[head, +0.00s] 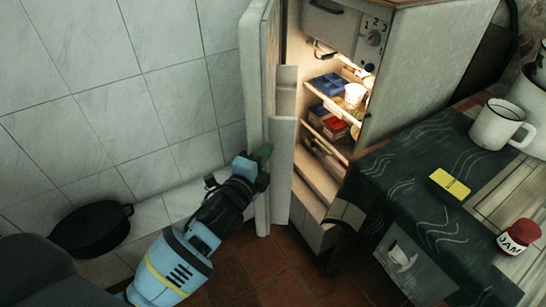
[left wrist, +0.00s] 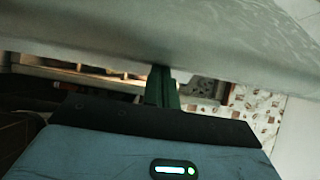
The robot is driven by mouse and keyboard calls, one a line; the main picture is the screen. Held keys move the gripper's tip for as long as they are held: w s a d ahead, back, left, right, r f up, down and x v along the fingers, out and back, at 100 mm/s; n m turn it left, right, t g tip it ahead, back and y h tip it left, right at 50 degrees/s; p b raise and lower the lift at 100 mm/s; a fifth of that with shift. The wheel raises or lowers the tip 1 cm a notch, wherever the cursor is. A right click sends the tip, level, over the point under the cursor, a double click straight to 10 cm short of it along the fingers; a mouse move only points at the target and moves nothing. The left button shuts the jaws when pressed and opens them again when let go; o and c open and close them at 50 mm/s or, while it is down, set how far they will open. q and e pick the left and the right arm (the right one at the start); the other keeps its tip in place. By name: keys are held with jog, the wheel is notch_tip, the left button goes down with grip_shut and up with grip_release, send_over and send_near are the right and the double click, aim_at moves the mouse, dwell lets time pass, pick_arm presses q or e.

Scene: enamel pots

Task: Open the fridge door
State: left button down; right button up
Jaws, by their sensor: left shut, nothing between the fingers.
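The fridge (head: 425,65) stands at the upper middle of the head view. Its door (head: 254,90) is swung open to the left, and the lit shelves inside show. My left gripper (head: 265,154) is shut and empty, with its green fingertips at the door's edge. In the left wrist view the green fingers (left wrist: 162,88) are together, with the pale door (left wrist: 180,35) crossing just beyond them. I cannot tell whether they touch it. My right gripper is not in view.
A table (head: 410,185) with a dark cloth stands right of the fridge, holding a white mug (head: 493,125), a yellow box (head: 450,185) and a jam jar (head: 519,236). A black pan (head: 92,228) lies at the left by the tiled wall.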

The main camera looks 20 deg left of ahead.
pick_arm(q)
jog(key=shift+s+a, duration=0.1)
jog(key=shift+a, duration=0.3)
